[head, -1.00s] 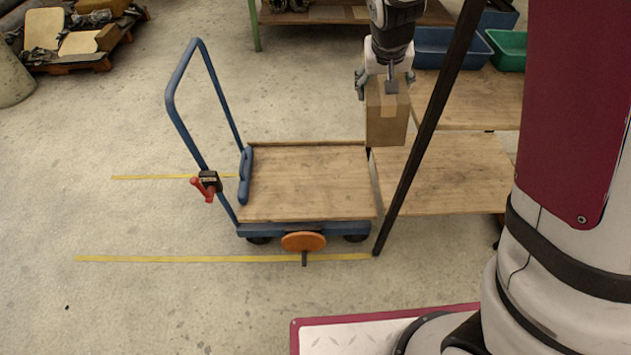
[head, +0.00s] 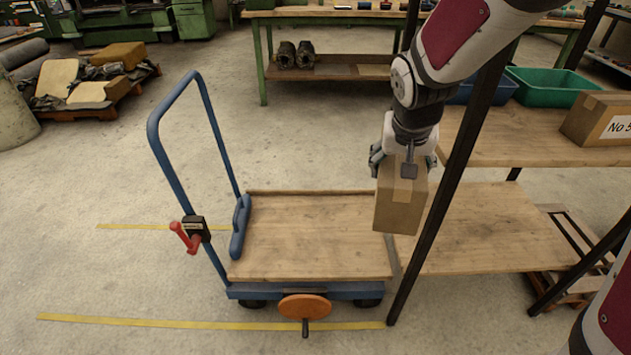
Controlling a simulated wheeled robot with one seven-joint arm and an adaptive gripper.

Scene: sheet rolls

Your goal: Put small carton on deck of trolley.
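My gripper (head: 404,166) points down and is shut on the small carton (head: 399,207), a brown box with a strip of tape. It holds the carton in the air, in the picture over the right end of the trolley's deck and the shelf edge beside it. How high it hangs above them I cannot tell. The trolley (head: 166,120) has a blue frame and push handle. Its wooden deck (head: 305,240) is bare. A red-handled clamp (head: 188,235) sits on the handle post, and an orange wheel (head: 304,307) is at the deck's front side.
A dark rack post (head: 447,185) stands just right of the carton. The rack's lower shelf (head: 490,230) is empty. Its upper shelf holds a green bin (head: 557,85), a blue bin and a larger carton (head: 600,119) marked "No 5". Open floor lies left of the trolley.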

